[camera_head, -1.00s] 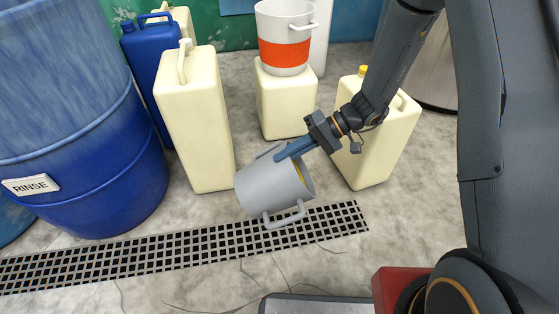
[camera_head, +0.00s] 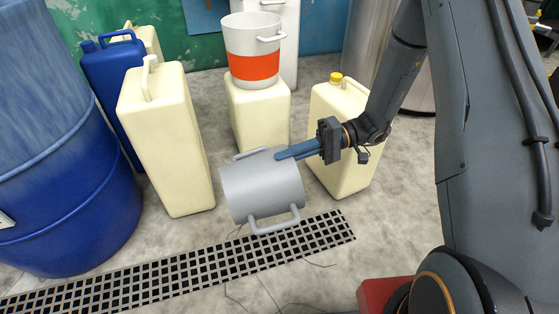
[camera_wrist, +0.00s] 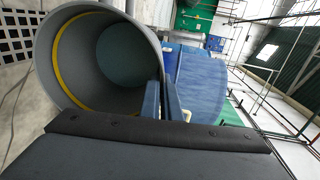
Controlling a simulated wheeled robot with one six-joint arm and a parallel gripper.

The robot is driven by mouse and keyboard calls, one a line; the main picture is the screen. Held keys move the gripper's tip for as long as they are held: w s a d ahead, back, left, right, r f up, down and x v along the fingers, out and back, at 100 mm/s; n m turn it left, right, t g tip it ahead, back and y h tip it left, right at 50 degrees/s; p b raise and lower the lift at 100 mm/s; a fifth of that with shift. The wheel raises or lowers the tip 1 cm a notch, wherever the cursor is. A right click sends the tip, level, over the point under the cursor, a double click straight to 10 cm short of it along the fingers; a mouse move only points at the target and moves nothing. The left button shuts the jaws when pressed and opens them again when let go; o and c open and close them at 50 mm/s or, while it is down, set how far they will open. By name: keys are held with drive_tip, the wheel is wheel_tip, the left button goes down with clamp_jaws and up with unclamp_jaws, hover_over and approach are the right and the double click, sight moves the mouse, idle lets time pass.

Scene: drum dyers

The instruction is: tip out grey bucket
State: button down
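The grey bucket (camera_head: 262,188) has two side handles and hangs lying on its side, about level, above the floor grate. Its mouth faces right, towards my wrist, and is turned out of sight in the head view. My gripper (camera_head: 284,154) is shut on the bucket's wall at the rim. In the wrist view, the fingers of my gripper (camera_wrist: 163,100) straddle the wall of the bucket (camera_wrist: 75,50). That view looks into the mouth, with a yellow line inside and a darker blue-grey round area at the far end. I cannot tell whether that is liquid or the bottom.
The floor grate (camera_head: 180,272) runs below the bucket. Cream jerrycans stand at left (camera_head: 172,140) and right (camera_head: 335,150). A white and orange bucket (camera_head: 252,50) sits on another jerrycan (camera_head: 258,115). A blue drum (camera_head: 70,215) stands far left.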

drive_tip(key=shift+w+d+r+g+y+b, duration=0.1)
drive_tip(key=shift+w+d+g+y+b, duration=0.1)
drive_tip(key=shift+d+y+b, duration=0.4)
drive_tip(key=shift+w+d+r+g+y+b, duration=0.1)
drive_tip(key=shift+w+d+r+y+b, duration=0.2)
drive_tip(key=shift+d, duration=0.55)
drive_tip(key=shift+w+d+f+g+y+b, duration=0.1)
drive_tip(key=shift+d+y+b, duration=0.2)
drive_tip(key=shift+d+y, duration=0.35)
drive_tip(key=shift+d, duration=0.1)
idle(2.0)
